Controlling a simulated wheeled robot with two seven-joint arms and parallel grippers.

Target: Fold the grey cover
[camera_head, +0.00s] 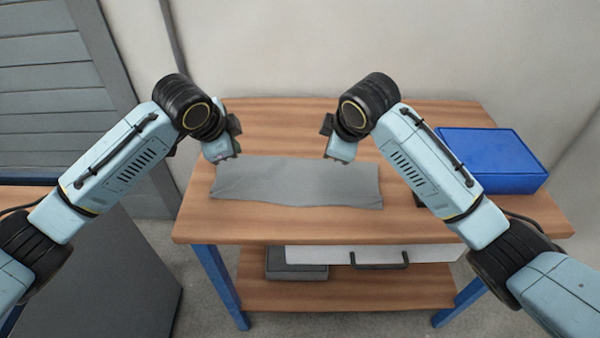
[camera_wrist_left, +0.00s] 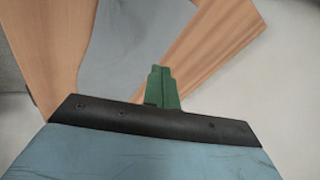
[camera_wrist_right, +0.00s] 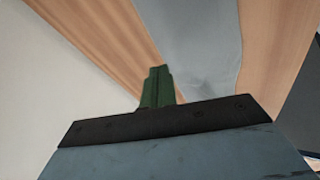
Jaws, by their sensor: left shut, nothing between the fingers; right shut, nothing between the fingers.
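The grey cover (camera_head: 295,184) lies on the wooden table as a flat, wide strip with slightly wavy edges. My left gripper (camera_head: 236,153) is at the cover's far left corner, shut and empty. My right gripper (camera_head: 330,156) is shut and empty at the cover's far edge, right of its middle. In the left wrist view the green fingers (camera_wrist_left: 162,88) are together, with the cover (camera_wrist_left: 125,45) beyond them. In the right wrist view the green fingers (camera_wrist_right: 157,87) are also together, and the cover (camera_wrist_right: 195,45) shows beyond them. I cannot tell whether either gripper touches the cloth.
A blue box (camera_head: 490,155) stands at the table's right. A small dark item beside it is partly hidden by my right arm. The wooden table (camera_head: 260,222) is bare in front of the cover. Below are a drawer with a dark handle (camera_head: 380,264) and a shelf with a grey case (camera_head: 295,268).

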